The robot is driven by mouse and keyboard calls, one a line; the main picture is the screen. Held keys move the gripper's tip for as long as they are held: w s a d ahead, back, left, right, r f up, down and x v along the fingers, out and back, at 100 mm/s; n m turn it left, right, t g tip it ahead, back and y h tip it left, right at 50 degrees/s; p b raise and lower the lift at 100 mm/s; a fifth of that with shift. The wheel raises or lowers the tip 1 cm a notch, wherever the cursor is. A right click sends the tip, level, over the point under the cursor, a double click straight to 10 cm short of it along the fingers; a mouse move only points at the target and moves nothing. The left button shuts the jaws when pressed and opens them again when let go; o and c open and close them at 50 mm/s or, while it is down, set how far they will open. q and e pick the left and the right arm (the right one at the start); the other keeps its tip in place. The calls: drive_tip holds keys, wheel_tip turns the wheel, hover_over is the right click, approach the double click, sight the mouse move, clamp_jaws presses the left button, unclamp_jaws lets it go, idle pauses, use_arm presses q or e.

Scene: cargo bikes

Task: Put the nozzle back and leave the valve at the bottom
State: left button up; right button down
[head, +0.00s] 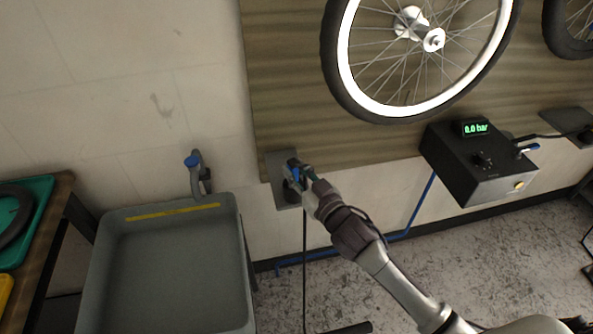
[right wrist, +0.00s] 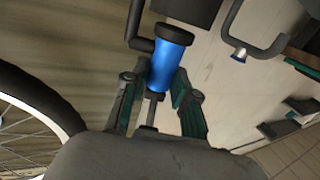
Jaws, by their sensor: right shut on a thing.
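My right gripper (head: 299,176) reaches up to a grey plate (head: 286,196) on the wall board, left of the wheel. It is shut on the nozzle, a blue cylinder with a black cap, which shows between the fingers in the right wrist view (right wrist: 170,66). A dark bracket (right wrist: 138,42) is right beside the nozzle there; I cannot tell whether the nozzle sits in it. A wheel (head: 352,98) with a white rim is mounted on the board, and part of it shows in the right wrist view (right wrist: 38,98). I cannot make out its valve. My left gripper is not in view.
A black box (head: 462,168) with a green display reading 0.0 bar is on the right. A grey basin (head: 232,255) with a blue-topped tap (head: 198,172) stands left of my gripper. A dark hose (head: 304,265) hangs below the grey plate.

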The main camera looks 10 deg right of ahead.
drive_tip(key=shift+f, duration=0.25)
drive_tip(key=shift+f+b, duration=0.4)
drive_tip(key=shift+b, duration=0.05)
drive_tip(key=shift+f, duration=0.1)
drive_tip(key=c, duration=0.7)
unclamp_jaws()
